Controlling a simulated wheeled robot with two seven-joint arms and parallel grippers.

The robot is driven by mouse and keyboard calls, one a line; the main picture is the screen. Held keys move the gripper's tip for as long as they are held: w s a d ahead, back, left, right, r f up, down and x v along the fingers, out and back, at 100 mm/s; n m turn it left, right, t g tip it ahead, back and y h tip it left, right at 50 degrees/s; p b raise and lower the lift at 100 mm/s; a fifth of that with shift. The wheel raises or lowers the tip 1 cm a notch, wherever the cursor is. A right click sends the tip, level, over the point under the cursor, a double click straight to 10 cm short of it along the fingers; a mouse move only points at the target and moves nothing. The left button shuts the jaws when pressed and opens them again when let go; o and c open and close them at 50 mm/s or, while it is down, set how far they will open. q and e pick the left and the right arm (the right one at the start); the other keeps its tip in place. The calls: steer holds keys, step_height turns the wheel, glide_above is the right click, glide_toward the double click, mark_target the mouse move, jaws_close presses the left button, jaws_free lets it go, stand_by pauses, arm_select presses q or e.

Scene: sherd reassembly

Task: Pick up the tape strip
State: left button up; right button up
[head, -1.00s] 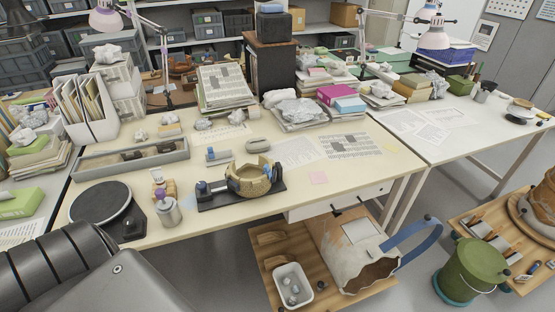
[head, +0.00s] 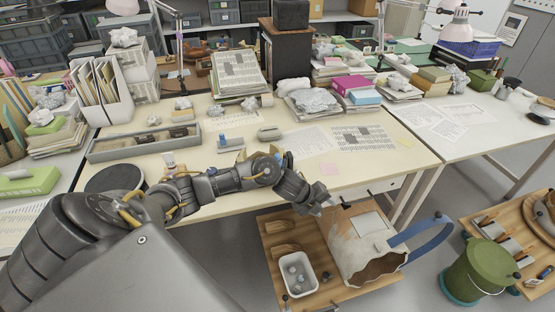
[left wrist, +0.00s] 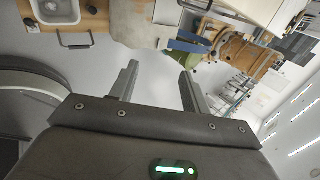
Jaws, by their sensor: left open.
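My left gripper (head: 316,202) hangs in front of the workbench's front edge, above the white container with a blue strap. In the left wrist view its two fingers (left wrist: 158,88) stand apart with nothing between them. A small blue and grey item (head: 229,144) stands on the bench behind my left arm; I cannot tell whether it carries tape. I cannot make out a tape strip in either view. My right gripper is not in view.
The white container (head: 352,247) and a white tub (head: 295,270) rest on a low wooden board below the bench. A green bucket (head: 476,268) stands at right.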

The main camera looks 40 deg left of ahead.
arm_select(q)
steer(key=w+a+r+m+g+y, duration=0.1)
steer(key=w+a+r+m+y, duration=0.1)
steer(key=a+r+m, duration=0.7)
steer(key=g+y, duration=0.1)
steer(key=y, duration=0.1)
glide_toward(277, 154)
steer(key=f, duration=0.1)
steer(key=shift+n, duration=0.4)
steer(key=shift+p+x, duration=0.6)
steer(key=shift+x, duration=4.9)
steer(key=shift+w, duration=0.1)
steer(key=shift+c, duration=0.6)
steer(key=c, duration=0.7)
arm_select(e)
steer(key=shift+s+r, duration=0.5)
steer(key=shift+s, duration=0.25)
